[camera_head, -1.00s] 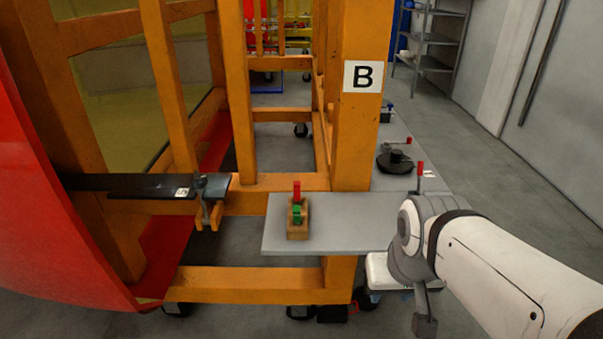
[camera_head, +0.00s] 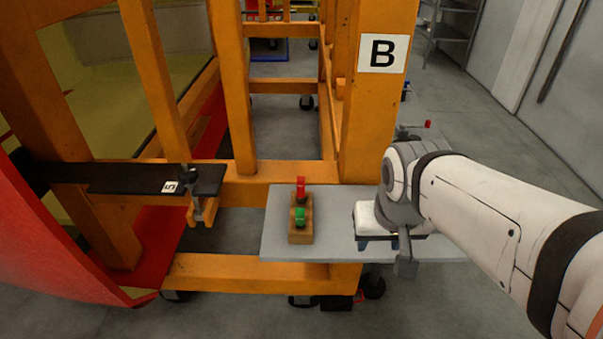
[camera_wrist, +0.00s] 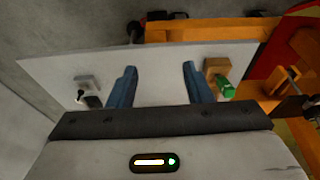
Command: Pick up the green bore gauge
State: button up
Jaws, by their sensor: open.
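The green bore gauge (camera_head: 300,216) stands in a small wooden block (camera_head: 301,235) on a grey shelf (camera_head: 275,235), in front of a red gauge (camera_head: 301,187) in the same block. In the wrist view the green gauge (camera_wrist: 227,88) shows just right of my right finger, at the block (camera_wrist: 214,66). My gripper (camera_wrist: 158,80) is open, its two blue fingers apart with only bare shelf between them. In the head view my gripper (camera_head: 390,238) is to the right of the block, its fingers mostly hidden under its white body.
An orange frame post with a "B" label (camera_head: 383,53) rises behind the shelf. A black bar (camera_head: 130,178) with a clamp lies to the left, by a red curved shell (camera_head: 60,250). In the wrist view a small grey and black item (camera_wrist: 88,88) sits left of my fingers.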

jog(key=w+a+f+b, duration=0.2)
jog(key=w+a, duration=0.3)
jog(key=w, duration=0.2)
jog(key=t+b, duration=0.1)
jog(key=b, duration=0.2)
send_near(300, 210)
jog(key=x, duration=0.5)
jog(key=shift+f, duration=0.2)
jog(key=shift+w+a+f, duration=0.2)
jog(key=shift+a+f, duration=0.05)
jog(key=x, duration=0.3)
jog(key=p+x, duration=0.1)
jog(key=x, duration=0.3)
jog(key=shift+d, duration=0.25)
jog(key=shift+r, duration=0.1)
grip_shut()
